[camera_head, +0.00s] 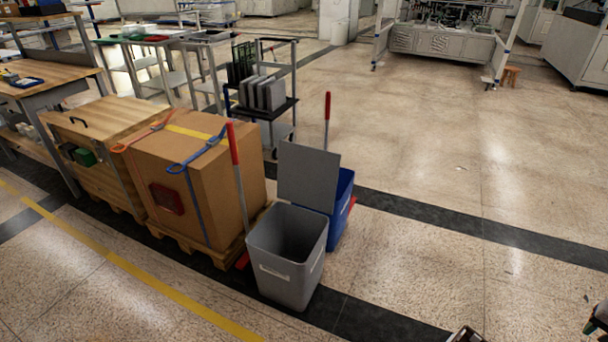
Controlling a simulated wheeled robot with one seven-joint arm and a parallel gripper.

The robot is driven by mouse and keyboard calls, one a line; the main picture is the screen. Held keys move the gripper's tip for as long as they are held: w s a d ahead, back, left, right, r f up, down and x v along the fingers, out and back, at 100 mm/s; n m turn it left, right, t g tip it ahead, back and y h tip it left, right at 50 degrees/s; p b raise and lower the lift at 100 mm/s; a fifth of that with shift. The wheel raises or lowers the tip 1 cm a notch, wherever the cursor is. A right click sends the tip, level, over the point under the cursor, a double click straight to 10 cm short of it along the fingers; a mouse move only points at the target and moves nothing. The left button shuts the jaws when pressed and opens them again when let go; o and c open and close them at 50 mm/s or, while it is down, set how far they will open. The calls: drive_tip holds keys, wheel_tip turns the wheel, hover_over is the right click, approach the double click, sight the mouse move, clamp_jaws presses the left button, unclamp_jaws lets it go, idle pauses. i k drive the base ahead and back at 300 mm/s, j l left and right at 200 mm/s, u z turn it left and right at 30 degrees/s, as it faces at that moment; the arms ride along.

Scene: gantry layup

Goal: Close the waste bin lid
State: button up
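A grey waste bin (287,268) stands on the floor at the lower middle, with a white label on its front. Its flat grey lid (308,176) stands up, tilted back from the rear rim, so the bin is open. The dark inside looks empty as far as I can see. A dark jointed part (598,319), which seems to be my gripper, is cut off at the right edge, well to the right of the bin and apart from it. Its fingers do not show clearly enough to tell open from shut.
A blue bin (342,206) stands right behind the grey one, partly hidden by the lid. A strapped cardboard box (196,177) on a pallet and red-handled poles (234,150) stand close on the left. The floor (430,265) to the right is clear.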

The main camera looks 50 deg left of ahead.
sight(308, 176)
drive_tip(key=i+j+u, duration=0.15)
drive_tip(key=i+u, duration=0.3)
drive_tip(key=i, duration=0.15)
drive_tip(key=i+u, duration=0.45)
drive_tip(key=i+l+u, duration=0.45)
drive_tip(key=i, duration=0.2)
drive_tip(key=i+l+u, duration=0.1)
drive_tip(key=i+u, duration=0.2)
drive_tip(key=u, duration=0.2)
drive_tip(key=i+l+u, duration=0.2)
drive_tip(key=u, duration=0.3)
drive_tip(key=i+l+u, duration=0.35)
drive_tip(key=u, duration=0.15)
drive_tip(key=i+l+u, duration=0.15)
drive_tip(key=l+u, duration=0.35)
drive_tip(key=i+l+u, duration=0.15)
drive_tip(key=u, duration=0.25)
drive_tip(key=i+l+u, duration=0.1)
drive_tip(key=l+u, duration=0.25)
drive_tip(key=i+l+u, duration=0.1)
drive_tip(key=l+u, duration=0.5)
drive_tip(key=u, duration=0.2)
drive_tip(key=i+l, duration=0.05)
